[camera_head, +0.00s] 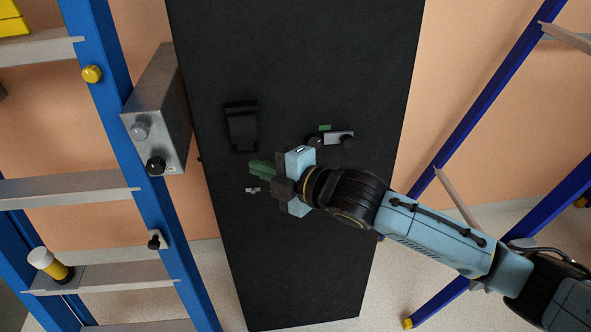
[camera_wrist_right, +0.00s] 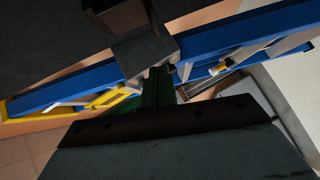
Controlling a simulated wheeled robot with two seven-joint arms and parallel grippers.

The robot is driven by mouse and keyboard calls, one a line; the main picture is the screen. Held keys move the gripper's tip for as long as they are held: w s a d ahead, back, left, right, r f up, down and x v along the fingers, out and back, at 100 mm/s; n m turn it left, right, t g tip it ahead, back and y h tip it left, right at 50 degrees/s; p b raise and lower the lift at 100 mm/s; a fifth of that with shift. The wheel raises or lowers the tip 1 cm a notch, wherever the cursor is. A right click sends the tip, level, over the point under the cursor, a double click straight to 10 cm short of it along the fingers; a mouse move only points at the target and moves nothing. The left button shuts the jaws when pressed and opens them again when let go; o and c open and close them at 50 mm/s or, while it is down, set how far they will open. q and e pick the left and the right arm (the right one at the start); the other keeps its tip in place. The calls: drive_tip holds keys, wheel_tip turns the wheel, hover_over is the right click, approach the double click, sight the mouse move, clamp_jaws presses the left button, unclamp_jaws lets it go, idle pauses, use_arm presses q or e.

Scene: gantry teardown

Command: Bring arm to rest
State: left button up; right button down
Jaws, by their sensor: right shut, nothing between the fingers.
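My right gripper (camera_head: 260,168) is in front of the black panel (camera_head: 300,60) in the head view. Its green fingers are closed together with nothing between them, and they point left. In the right wrist view, the shut green fingers (camera_wrist_right: 157,88) show at the middle, pointing away toward a blue ladder. My right arm reaches in from the lower right. My left gripper is not in view.
A blue ladder (camera_head: 135,135) stands left, with a grey box (camera_head: 160,105) with knobs beside it and a yellow-white cylinder (camera_head: 50,264) on a rung. The panel carries a black holder (camera_head: 242,128), a small latch (camera_head: 338,138) and a small clip (camera_head: 253,190). Another blue ladder (camera_head: 480,100) stands right.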

drive_tip(key=v, duration=0.8)
drive_tip(key=w+d+f+m+t+h, duration=0.1)
drive_tip(key=w+d+f+m+h, duration=0.25)
drive_tip(key=f, duration=0.45)
drive_tip(key=w+d+f+m+t+h, duration=0.15)
drive_tip(key=w+d+f+m, duration=0.3)
drive_tip(key=f, duration=0.45)
drive_tip(key=s+d+f+m+g+h, duration=0.1)
drive_tip(key=s+d+f+m+h, duration=0.2)
drive_tip(key=f, duration=0.5)
drive_tip(key=d+f+m+g+h, duration=0.1)
drive_tip(key=d+f+m, duration=0.2)
drive_tip(key=d+f, duration=0.35)
drive_tip(key=s+d+f+m+g+h, duration=0.1)
drive_tip(key=s+d+f+m+g, duration=0.15)
drive_tip(key=s+f, duration=0.75)
drive_tip(key=s+d+f+m+g, duration=0.1)
drive_tip(key=s+f, duration=0.4)
drive_tip(key=s, duration=0.6)
drive_tip(key=s+d+f+m+g+h, duration=0.1)
drive_tip(key=s+f+m+g, duration=0.2)
drive_tip(key=s+f, duration=0.3)
drive_tip(key=s+d+f+m+g+h, duration=0.1)
drive_tip(key=s+f, duration=0.5)
drive_tip(key=s, duration=1)
drive_tip(key=shift+s+m+g, duration=0.15)
drive_tip(key=shift+m+g, duration=0.45)
drive_tip(key=shift+m, duration=0.25)
drive_tip(key=shift+d, duration=0.15)
